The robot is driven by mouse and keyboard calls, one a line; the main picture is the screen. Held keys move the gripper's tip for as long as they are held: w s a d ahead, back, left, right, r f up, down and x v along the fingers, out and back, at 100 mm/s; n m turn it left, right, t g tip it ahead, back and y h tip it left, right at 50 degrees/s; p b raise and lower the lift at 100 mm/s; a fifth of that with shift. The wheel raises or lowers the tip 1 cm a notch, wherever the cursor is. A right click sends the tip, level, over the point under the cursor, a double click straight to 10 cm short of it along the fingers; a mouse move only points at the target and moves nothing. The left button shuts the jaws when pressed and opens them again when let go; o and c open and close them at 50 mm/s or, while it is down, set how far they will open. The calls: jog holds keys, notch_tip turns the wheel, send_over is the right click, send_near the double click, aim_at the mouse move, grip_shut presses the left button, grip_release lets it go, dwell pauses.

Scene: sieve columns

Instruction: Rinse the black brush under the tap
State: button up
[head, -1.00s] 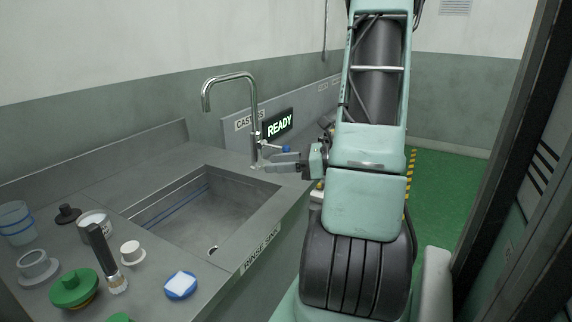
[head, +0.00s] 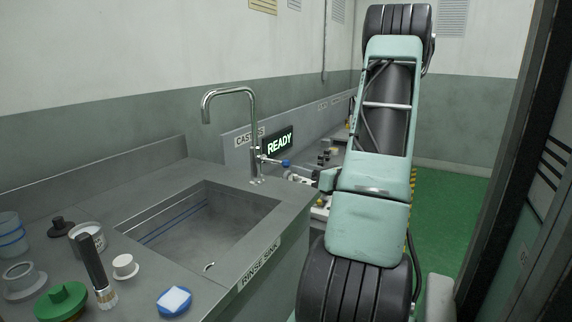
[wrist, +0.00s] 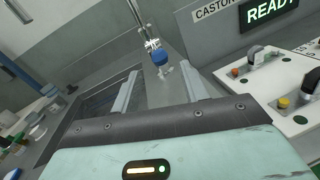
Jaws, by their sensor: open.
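The black brush (head: 93,262) stands nearly upright on the counter left of the sink, black handle up and pale bristle end down. The chrome tap (head: 253,120) arches over the sink (head: 190,225); no water shows from its spout. Its lever ends in a blue knob (head: 286,162). My gripper (head: 300,178) is right of the tap, near the lever. In the wrist view my gripper (wrist: 160,88) is open and empty, and the blue knob (wrist: 160,58) lies ahead of the fingertips, roughly centred between them, apart from both.
Behind the tap stand a lit READY display (head: 279,143) and a panel with switches (wrist: 285,95). The sink basin looks empty.

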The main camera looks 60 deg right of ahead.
aim_at(286, 162)
jog(key=w, duration=0.3)
jog(key=w+d, duration=0.1)
jog(key=w, duration=0.3)
jog(key=shift+w+d, duration=0.1)
jog(key=shift+d, duration=0.1)
